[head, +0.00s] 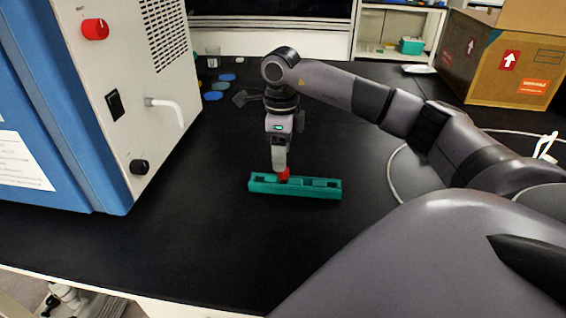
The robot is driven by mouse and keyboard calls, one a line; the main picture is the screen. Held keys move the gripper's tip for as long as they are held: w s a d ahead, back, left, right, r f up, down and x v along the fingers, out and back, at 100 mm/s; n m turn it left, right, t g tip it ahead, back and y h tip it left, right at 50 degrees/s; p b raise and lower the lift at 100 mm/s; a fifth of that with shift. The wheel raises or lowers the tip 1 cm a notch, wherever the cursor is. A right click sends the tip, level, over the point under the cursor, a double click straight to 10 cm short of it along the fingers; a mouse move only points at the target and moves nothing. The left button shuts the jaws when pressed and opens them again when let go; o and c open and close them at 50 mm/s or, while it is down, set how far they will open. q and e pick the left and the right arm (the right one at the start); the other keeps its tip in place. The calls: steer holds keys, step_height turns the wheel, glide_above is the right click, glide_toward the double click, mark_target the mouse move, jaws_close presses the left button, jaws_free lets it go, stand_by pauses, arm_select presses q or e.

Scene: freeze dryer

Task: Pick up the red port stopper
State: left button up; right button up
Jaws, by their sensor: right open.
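The red port stopper (283,174) sits at the left part of a teal rack (294,193) on the black bench. My right gripper (280,168) points straight down right above the stopper, with its fingertips at the stopper's top. The jaws are open, and the near finger hides part of the stopper. I cannot tell whether the fingers touch it. The rack's other slots to the right look empty. My left gripper is not in view.
The blue and white freeze dryer (125,100) with a red knob (95,29) and white spout stands at the left. A cardboard box (510,70) stands at the back right, near a white cable (392,170). The bench around the rack is clear.

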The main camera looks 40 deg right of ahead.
mark_target(283, 178)
steer(key=f, duration=0.2)
steer(key=shift+s+f, duration=0.3)
steer(key=shift+f, duration=0.55)
jaws_close()
steer(key=shift+r, duration=0.15)
